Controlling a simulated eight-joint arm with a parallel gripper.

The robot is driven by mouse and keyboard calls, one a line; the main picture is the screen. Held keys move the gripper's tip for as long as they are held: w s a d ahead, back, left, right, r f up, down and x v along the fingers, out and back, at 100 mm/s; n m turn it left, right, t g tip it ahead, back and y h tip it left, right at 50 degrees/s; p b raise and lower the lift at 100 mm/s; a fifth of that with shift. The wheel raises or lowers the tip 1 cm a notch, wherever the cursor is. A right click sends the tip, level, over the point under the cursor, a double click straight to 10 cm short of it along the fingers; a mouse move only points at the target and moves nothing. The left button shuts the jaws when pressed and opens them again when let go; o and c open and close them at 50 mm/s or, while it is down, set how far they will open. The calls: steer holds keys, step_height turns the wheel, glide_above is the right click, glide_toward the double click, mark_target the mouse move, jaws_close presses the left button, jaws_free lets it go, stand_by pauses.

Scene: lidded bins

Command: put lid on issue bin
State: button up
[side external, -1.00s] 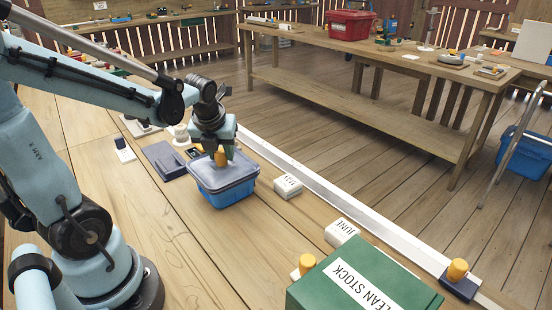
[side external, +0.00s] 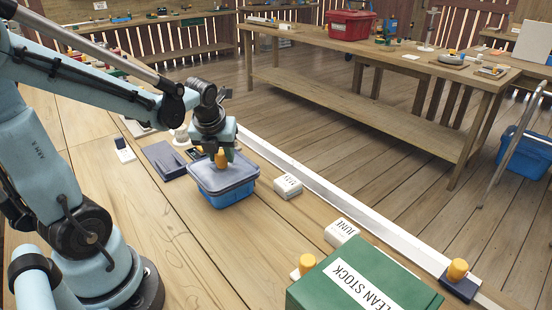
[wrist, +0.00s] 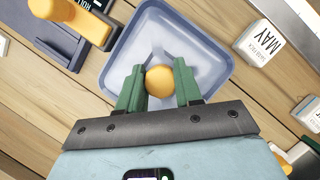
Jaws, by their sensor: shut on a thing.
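A grey-blue square lid (side external: 238,176) with an orange knob (side external: 221,160) lies over the blue bin (side external: 232,198) on the wooden bench. The lid's rim meets the bin's top in the side view; I cannot tell whether it is fully seated all round. My gripper (side external: 222,148) points down above the lid, shut on its knob. In the wrist view, the green fingers of my gripper (wrist: 159,82) stand on either side of the round knob (wrist: 160,77), with the lid (wrist: 130,50) beneath. The bin is hidden under the lid there.
A white MAY block (side external: 287,186) stands just right of the bin, and a dark slab (side external: 164,160) lies to its left. A JUNE block (side external: 341,233) and a green CLEAN STOCK box (side external: 365,285) are nearer the camera. The bench in front of the bin is clear.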

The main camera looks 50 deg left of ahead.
steer(key=o, duration=1.6)
steer(key=shift+o, duration=0.2)
steer(key=shift+r, duration=3.5)
jaws_close()
steer(key=shift+f, duration=1.95)
